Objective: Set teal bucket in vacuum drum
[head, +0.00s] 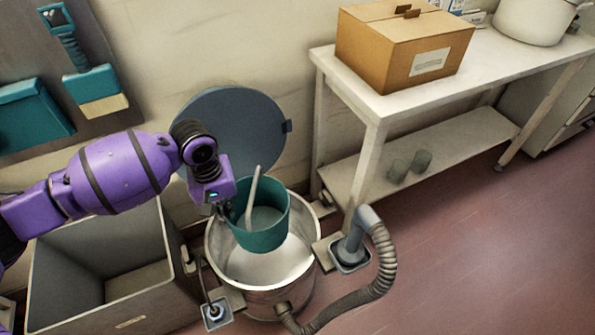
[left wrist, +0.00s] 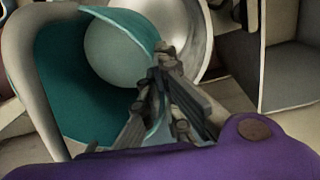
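The teal bucket (head: 262,230) hangs roughly upright over the open mouth of the vacuum drum (head: 240,268), a round metal vessel on the floor. A pale curved handle or stick rises from the bucket. My left gripper (head: 219,207) is at the bucket's left rim. In the left wrist view my left gripper (left wrist: 158,85) has its fingers closed on the rim of the bucket (left wrist: 75,85). The drum's inner wall (left wrist: 197,40) shows behind it. The drum's round grey lid (head: 235,125) stands open behind. The bucket's underside is hidden. My right gripper is not in view.
A grey open bin (head: 60,265) stands left of the drum. A ribbed hose (head: 383,265) curves around its right side. A white table (head: 375,102) with a cardboard box (head: 400,50) stands at the back right. The floor at right is clear.

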